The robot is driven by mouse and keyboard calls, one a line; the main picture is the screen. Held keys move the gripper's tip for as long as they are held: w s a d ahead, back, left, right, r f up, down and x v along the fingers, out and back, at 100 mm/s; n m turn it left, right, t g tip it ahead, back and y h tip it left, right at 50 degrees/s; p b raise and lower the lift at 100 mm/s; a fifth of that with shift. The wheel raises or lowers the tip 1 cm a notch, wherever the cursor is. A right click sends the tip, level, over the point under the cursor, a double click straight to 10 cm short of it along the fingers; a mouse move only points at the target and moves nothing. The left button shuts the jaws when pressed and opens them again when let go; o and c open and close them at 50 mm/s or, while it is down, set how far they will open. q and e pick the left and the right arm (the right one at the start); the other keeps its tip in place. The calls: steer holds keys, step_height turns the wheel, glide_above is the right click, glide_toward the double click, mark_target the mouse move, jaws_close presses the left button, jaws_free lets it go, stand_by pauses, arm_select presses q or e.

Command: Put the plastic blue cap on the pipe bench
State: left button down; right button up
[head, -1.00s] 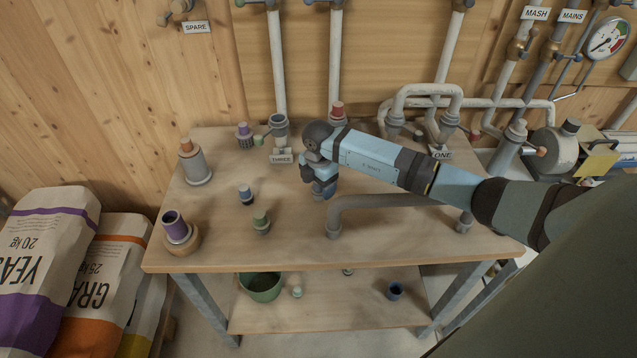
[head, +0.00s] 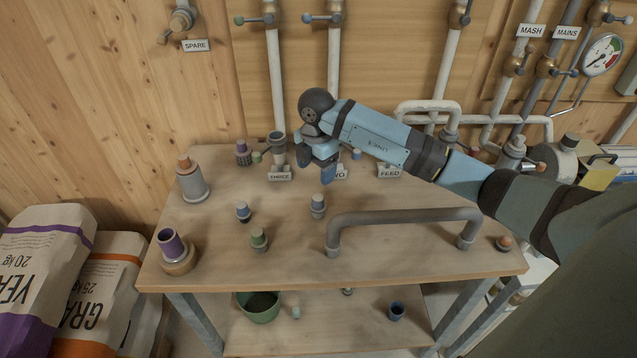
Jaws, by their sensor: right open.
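My right gripper (head: 315,168) is open and appears empty above the back middle of the bench top, in front of the pipe labels. Its fingers point down and partly hide the TWO label. My left gripper is not in view.
Several small fittings stand on the bench top, including a grey one (head: 317,205) and a green one (head: 259,238). A bent grey pipe (head: 400,216) spans the right front. A green bucket (head: 262,309) sits on the shelf. Feed sacks (head: 45,275) stand left.

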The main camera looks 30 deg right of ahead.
steer(key=s+a+f+n+y, duration=0.25)
steer(key=s+a+y, duration=0.3)
steer(key=a, duration=0.45)
steer(key=s+a+f+n+y, duration=0.1)
steer(key=s+a+n+y, duration=0.25)
steer(key=a+y, duration=0.55)
steer(key=s+a+r+m+t+y, duration=0.4)
steer(key=a+t, duration=0.1)
steer(key=a, duration=0.1)
steer(key=s+d+f+m+t+h, duration=0.3)
steer(key=d+f+m+t+h, duration=0.4)
steer(key=m+t+h, duration=0.6)
steer(key=s+d+f+m+g+h, duration=0.2)
steer(key=s+f+m+g, duration=0.4)
steer(key=s+f, duration=0.5)
step_height(320, 180, down, 3)
steer(key=shift+f+g, duration=0.15)
steer(key=shift+g, duration=0.45)
steer(key=shift+s+h, duration=0.1)
steer(key=shift+h, duration=0.15)
